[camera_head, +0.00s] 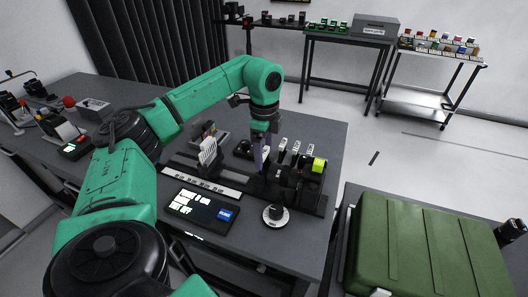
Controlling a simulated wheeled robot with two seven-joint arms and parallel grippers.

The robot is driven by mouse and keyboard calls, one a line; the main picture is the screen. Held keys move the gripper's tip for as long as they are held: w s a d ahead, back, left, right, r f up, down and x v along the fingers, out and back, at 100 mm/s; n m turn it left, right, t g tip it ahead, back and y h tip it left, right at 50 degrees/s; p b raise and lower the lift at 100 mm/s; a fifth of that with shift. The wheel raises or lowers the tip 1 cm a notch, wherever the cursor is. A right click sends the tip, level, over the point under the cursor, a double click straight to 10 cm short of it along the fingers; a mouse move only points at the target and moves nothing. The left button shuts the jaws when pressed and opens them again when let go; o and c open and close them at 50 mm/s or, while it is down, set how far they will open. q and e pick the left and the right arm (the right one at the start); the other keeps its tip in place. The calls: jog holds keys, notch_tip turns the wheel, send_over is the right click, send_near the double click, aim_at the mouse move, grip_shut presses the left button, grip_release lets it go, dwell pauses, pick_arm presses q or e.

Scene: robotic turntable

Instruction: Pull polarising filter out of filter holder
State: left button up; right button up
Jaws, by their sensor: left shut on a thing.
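My left gripper (262,157) reaches down to the middle of the dark table from the green arm. It is shut at the left end of a row of upright white-tabbed pieces, on what looks like the polarising filter (266,153). The filter's lower part is hard to make out, and I cannot tell whether it is still seated. The black filter holder (290,184) stands below and right of the fingertips. Other white-tabbed pieces (296,147) stand just to the right, with a yellow-green block (319,164) at the end. My right gripper is not in view.
A black control panel with a lit screen (200,211) and a round dial (276,215) lie in front. A rack with white cards (208,150) stands left of the gripper. A green case (425,247) fills the lower right. The table's back right is clear.

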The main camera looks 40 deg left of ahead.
pick_arm(q)
jog(key=shift+r+p, duration=2.4)
jog(key=shift+r, duration=0.4)
